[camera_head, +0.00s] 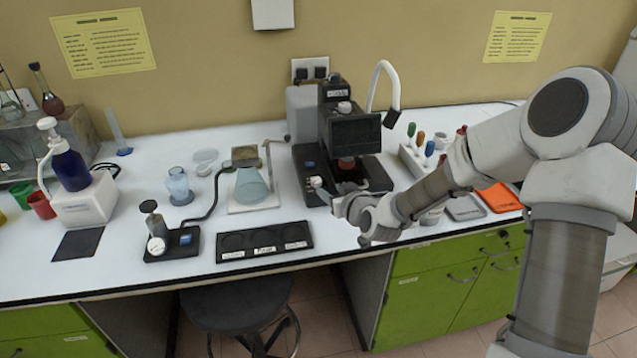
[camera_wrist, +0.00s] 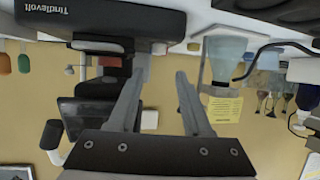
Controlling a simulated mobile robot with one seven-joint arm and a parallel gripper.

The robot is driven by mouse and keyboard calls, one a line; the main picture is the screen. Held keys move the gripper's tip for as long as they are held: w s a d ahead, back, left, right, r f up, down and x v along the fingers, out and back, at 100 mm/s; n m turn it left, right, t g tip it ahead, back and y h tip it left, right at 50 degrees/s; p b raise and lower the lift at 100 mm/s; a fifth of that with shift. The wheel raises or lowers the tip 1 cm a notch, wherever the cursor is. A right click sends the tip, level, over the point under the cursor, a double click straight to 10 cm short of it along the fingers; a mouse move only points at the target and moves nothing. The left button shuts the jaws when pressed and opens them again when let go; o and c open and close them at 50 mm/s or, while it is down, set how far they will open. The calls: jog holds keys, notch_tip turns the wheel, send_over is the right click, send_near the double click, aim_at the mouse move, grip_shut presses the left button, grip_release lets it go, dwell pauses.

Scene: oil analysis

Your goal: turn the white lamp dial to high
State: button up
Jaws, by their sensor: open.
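A small white dial (camera_head: 316,182) shows at the lower left front of the black instrument (camera_head: 309,196) on the bench. I take it for the lamp dial; its setting is too small to read. My gripper (camera_head: 338,203) is in front of the instrument's base, close to the dial and just right of it. In the wrist view, which is upside down, my gripper (camera_wrist: 159,76) has its two fingers apart with nothing between them. The black instrument (camera_wrist: 95,112) fills the left of that view. I cannot tell whether a finger touches the dial.
A white gooseneck lamp (camera_head: 384,70) rises behind the instrument. A flask (camera_head: 251,185) on a stand is to the left, and a black tray (camera_head: 264,241) lies at the bench's front. A rack (camera_head: 417,160) with coloured-top tubes stands right, behind my arm.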

aim_at(317, 181)
jog(key=x, duration=1)
jog(key=shift+w+f, duration=0.1)
grip_shut()
